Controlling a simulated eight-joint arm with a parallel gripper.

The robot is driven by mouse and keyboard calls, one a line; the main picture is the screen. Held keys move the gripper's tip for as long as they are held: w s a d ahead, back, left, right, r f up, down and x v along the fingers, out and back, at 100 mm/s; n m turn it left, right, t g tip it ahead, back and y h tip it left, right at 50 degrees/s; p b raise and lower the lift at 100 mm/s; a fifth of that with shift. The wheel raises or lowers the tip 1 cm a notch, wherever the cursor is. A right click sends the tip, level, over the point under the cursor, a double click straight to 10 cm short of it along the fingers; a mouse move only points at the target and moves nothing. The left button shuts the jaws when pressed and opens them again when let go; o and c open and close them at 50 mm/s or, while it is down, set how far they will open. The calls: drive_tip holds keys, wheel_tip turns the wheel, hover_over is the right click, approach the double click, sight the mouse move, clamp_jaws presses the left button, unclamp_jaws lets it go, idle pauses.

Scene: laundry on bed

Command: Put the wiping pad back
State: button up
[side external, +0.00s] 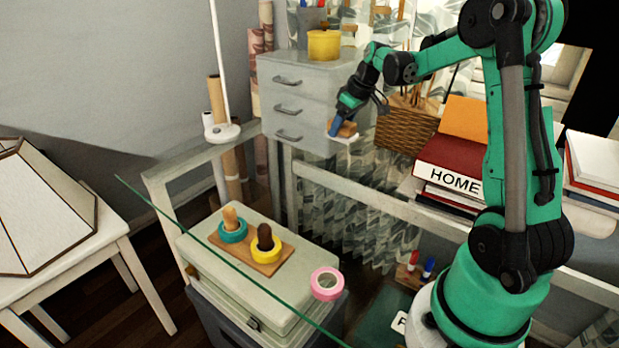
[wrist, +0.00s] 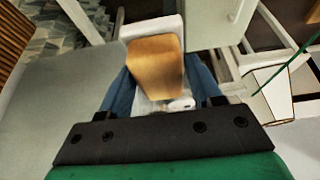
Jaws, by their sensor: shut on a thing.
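The wiping pad (side external: 348,130) has a tan wooden grip on a white base. In the side view it is small and partly covered by my gripper (side external: 341,122), which is shut on it. The pad is held in front of the lower part of the grey drawer unit (side external: 291,124), above the level of the work table. In the wrist view, the wooden grip (wrist: 156,62) sits between the blue fingers of my gripper (wrist: 160,88), with the white base (wrist: 152,27) showing beyond it. I cannot tell whether the base touches anything.
A pink tape roll (side external: 326,284) lies nearby. Red and blue markers stand in a holder (side external: 409,277). Books (side external: 447,178) and a wicker basket (side external: 402,130) are at the right.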

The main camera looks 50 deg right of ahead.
sight(334, 174)
wheel_tip(334, 174, down, 10)
drive_tip(key=shift+f, duration=0.1)
idle(0.4)
drive_tip(key=o, duration=1.2)
